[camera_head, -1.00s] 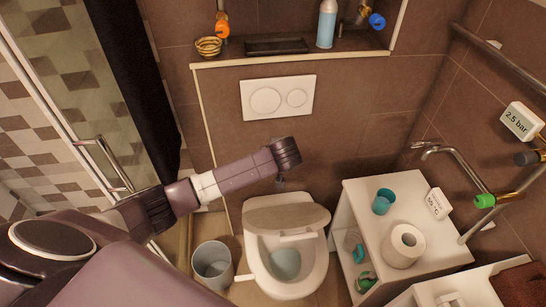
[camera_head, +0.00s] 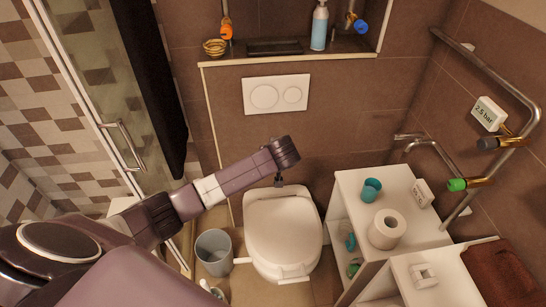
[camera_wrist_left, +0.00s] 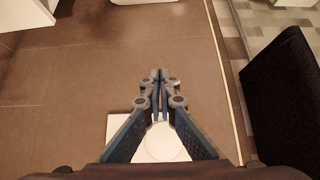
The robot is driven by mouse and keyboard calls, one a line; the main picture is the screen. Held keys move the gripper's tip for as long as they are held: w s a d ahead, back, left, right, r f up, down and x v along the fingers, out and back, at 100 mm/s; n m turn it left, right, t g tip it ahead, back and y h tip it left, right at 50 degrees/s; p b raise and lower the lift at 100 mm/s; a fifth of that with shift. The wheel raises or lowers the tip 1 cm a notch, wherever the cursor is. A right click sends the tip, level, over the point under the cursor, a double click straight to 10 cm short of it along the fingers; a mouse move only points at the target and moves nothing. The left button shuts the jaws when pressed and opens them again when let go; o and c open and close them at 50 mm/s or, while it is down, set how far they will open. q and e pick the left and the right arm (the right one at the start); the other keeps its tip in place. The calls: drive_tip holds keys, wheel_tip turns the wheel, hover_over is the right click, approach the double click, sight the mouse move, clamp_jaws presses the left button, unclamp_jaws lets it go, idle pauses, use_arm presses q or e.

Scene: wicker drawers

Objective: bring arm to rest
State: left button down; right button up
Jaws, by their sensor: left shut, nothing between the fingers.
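My left arm reaches in from the lower left in the head view. Its gripper (camera_head: 279,182) hangs below the dark wrist end, in front of the brown wall and just above the back of the toilet in the picture. In the left wrist view the gripper (camera_wrist_left: 159,76) has its fingers together, with nothing between them. The toilet (camera_head: 284,232) is below it with its white lid down. My right gripper is not in view.
A grey bin (camera_head: 214,252) stands left of the toilet. A white shelf unit (camera_head: 405,190) with a toilet roll (camera_head: 386,229) and a teal cup (camera_head: 371,190) is at the right. A black curtain (camera_head: 152,90) and a glass door with a handle (camera_head: 124,145) are at the left.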

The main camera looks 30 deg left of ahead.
use_arm(q)
drive_tip(key=s+d+f+m+g+h+b, duration=0.1)
drive_tip(key=s+f+m, duration=0.1)
drive_tip(key=s+f, duration=0.7)
drive_tip(key=s+d+f+m+g+h, duration=0.15)
drive_tip(key=s+f, duration=0.25)
drive_tip(key=f, duration=0.9)
drive_tip(key=s+d+f+m+g+h+b, duration=0.1)
drive_tip(key=s+f+m, duration=0.1)
drive_tip(key=s+f, duration=0.65)
drive_tip(key=s+d+f+m, duration=0.1)
drive_tip(key=s+d+f, duration=0.1)
drive_tip(key=s+f, duration=0.4)
drive_tip(key=s+d+f+m+g+h+b, duration=0.1)
drive_tip(key=s+f, duration=0.5)
drive_tip(key=s, duration=1.1)
drive_tip(key=s+d+f+m+g, duration=0.1)
drive_tip(key=s+f, duration=0.4)
drive_tip(key=s, duration=0.6)
drive_tip(key=shift+s+d+f+m, duration=0.35)
drive_tip(key=shift+d+m, duration=0.2)
drive_tip(key=shift+d, duration=0.7)
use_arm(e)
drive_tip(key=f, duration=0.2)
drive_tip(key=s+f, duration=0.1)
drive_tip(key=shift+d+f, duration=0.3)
use_arm(q)
drive_tip(key=shift+h, duration=0.25)
